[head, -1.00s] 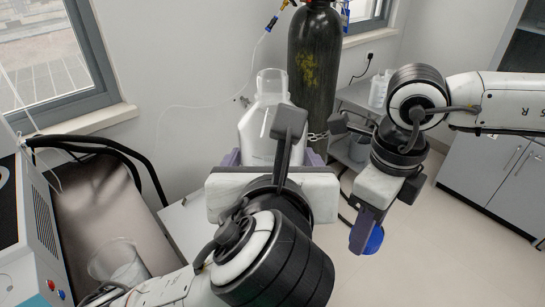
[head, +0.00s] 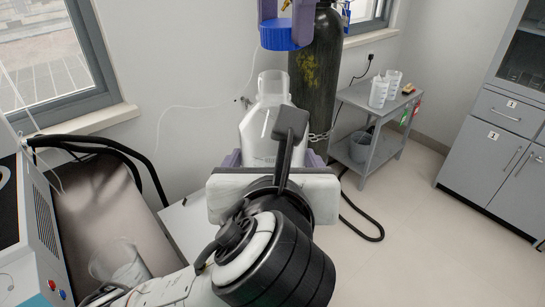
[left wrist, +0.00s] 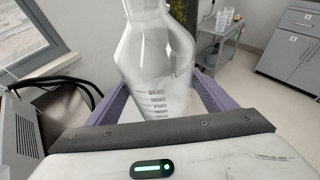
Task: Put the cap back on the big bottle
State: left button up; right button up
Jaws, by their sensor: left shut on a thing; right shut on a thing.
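The big bottle (head: 262,130) is clear glass with an open neck and stands upright in the head view. It also shows in the left wrist view (left wrist: 153,70), with volume marks on its side. My left gripper (left wrist: 150,108) is shut around the bottle's body, one purple finger on each side; in the head view the wrist hides most of it. My right gripper (head: 287,20) is at the top of the head view, shut on the blue cap (head: 286,36). The cap is above the bottle's mouth, a little to the right in the picture, with a gap between them.
A dark gas cylinder (head: 318,75) stands just behind the bottle. A grey cart (head: 372,135) with white containers is at the right, beside cabinets (head: 495,140). A clear beaker (head: 120,262) sits at the lower left near an instrument (head: 25,235).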

aim_at(273, 75)
jog(key=shift+s+a+r+m, duration=0.2)
jog(key=shift+a+r+m, duration=0.2)
jog(key=shift+a+r, duration=0.3)
jog(key=shift+c, duration=0.2)
jog(key=shift+d, duration=0.1)
jog(key=shift+d+f, duration=0.1)
jog(key=shift+f, duration=1.9)
jog(key=shift+r+y, duration=0.15)
jog(key=shift+y, duration=0.15)
jog(key=shift+f, duration=0.95)
jog(key=shift+f, duration=0.55)
